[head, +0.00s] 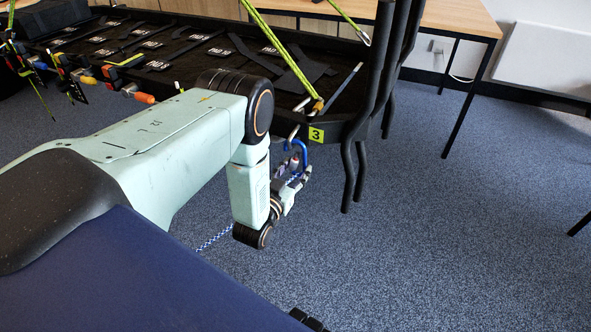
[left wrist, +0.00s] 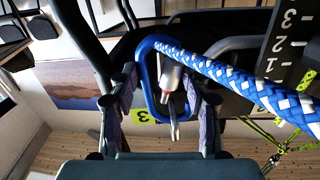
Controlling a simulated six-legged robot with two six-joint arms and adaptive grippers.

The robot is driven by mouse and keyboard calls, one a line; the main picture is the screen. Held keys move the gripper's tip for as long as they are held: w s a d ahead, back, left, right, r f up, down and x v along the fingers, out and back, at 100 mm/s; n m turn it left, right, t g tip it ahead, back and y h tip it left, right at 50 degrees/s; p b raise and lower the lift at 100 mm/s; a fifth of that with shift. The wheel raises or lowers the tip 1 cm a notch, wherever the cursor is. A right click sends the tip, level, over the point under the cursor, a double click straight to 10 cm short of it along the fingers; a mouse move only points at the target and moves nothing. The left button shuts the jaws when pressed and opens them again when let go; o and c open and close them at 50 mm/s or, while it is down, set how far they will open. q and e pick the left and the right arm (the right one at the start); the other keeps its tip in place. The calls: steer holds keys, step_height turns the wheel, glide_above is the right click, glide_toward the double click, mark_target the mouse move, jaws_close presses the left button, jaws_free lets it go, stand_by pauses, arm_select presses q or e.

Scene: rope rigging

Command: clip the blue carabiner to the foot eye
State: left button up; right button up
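The blue carabiner (head: 303,149) is up at the rack's lower corner in the head view. In the left wrist view the blue carabiner (left wrist: 143,68) stands as a loop with a grey gate sleeve, a blue-and-white rope (left wrist: 235,76) running from its top. The foot eye (head: 294,132) is a small metal ring left of the yellow 3 label. Whether carabiner and eye are linked cannot be told. My right gripper is not visible.
The yellow 3 label (head: 316,134) marks the black rack (head: 340,128). Dark bent posts (head: 361,150) stand just right of my gripper. Green-yellow cords (head: 285,55) run down to the rack's corner. A table (head: 455,17) stands behind. The carpet (head: 460,220) at right is clear.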

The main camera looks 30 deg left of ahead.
arm_select(q)
steer(key=o, duration=0.4)
steer(key=shift+o, duration=0.4)
steer(key=o, duration=0.5)
steer(key=s+p, duration=0.1)
steer(key=s, duration=0.1)
steer(key=s+p, duration=0.1)
steer(key=s, duration=0.1)
steer(key=s+d+p, duration=0.1)
steer(key=s, duration=0.2)
steer(key=shift+r, duration=0.2)
